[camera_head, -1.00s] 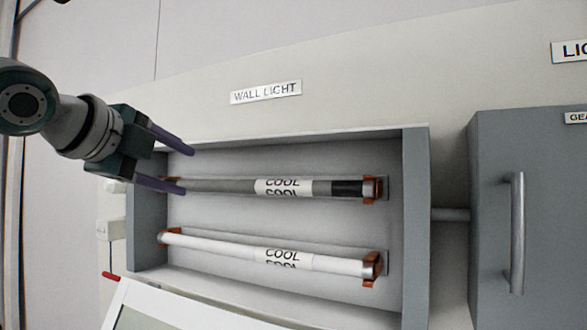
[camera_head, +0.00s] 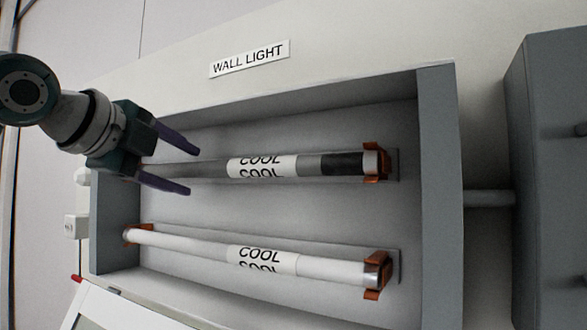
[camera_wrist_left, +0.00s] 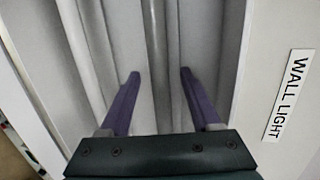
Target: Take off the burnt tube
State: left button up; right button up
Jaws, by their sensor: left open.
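The upper tube (camera_head: 310,164) is grey with a black burnt band near its right end and a COOL label. It sits in orange clips in the wall light housing (camera_head: 440,200). The lower tube (camera_head: 195,243) is white, also labelled COOL, and sits in its own clips. My left gripper (camera_head: 193,171) is open at the left part of the upper tube, one finger above and one below it in the picture. In the left wrist view the grey tube (camera_wrist_left: 156,50) runs between the spread fingers; whether they touch it cannot be told. The upper tube's left clip is hidden behind the gripper.
The housing's raised side walls border the tubes. A WALL LIGHT sign (camera_head: 249,59) is above. A grey cabinet (camera_head: 555,180) stands at right, joined by a pipe (camera_head: 488,198). A white-framed panel (camera_head: 110,310) lies at lower left.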

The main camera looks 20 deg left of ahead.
pick_arm(q)
grip_shut()
dwell(0.4)
dwell(0.5)
